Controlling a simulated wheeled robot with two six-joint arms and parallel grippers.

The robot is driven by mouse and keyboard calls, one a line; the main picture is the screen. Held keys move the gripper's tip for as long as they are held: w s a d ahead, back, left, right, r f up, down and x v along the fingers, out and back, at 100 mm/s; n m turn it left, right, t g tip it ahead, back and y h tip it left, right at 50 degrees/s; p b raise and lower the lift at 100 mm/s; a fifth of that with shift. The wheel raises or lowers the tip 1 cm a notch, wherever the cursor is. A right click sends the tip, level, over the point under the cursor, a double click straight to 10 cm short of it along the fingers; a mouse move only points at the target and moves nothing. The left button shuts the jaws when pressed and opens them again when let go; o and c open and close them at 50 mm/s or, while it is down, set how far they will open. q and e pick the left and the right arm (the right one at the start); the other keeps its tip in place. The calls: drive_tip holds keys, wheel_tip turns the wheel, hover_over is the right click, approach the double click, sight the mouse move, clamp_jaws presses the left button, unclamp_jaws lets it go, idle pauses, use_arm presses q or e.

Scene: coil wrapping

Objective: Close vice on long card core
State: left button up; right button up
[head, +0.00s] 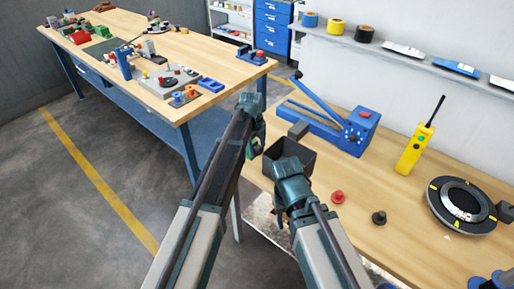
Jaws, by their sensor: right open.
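No long card core can be made out. A blue device with a long lever (352,133) stands on the right bench; I cannot tell whether it is the vice. A blue upright tool (124,66) on the far left bench is too small to identify. My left gripper (256,138) is over the gap near the right bench's left edge, left of the black open box; its fingers are too dark and small to read. My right gripper (281,203) is lower, in front of the box, and open; its fingers are partly hidden by its wrist.
The black box (301,155) stands at the right bench's left end. A red knob (338,197), a black knob (379,217), a yellow handset (415,148) and a black ring (464,205) are on that bench. The left bench (205,45) is cluttered. Rolls sit on a wall shelf.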

use_arm(q)
clamp_jaws()
drive_tip(key=shift+w+d+g+y, duration=0.2)
drive_tip(key=shift+w+g+y, duration=0.25)
drive_tip(key=shift+g, duration=0.25)
drive_tip(key=shift+f+g+y, duration=0.1)
drive_tip(key=shift+g+y, duration=0.45)
drive_tip(key=shift+g, duration=0.15)
drive_tip(key=shift+s+g+b, duration=0.2)
drive_tip(key=shift+g+b, duration=0.1)
drive_tip(key=shift+o, duration=1.1)
unclamp_jaws()
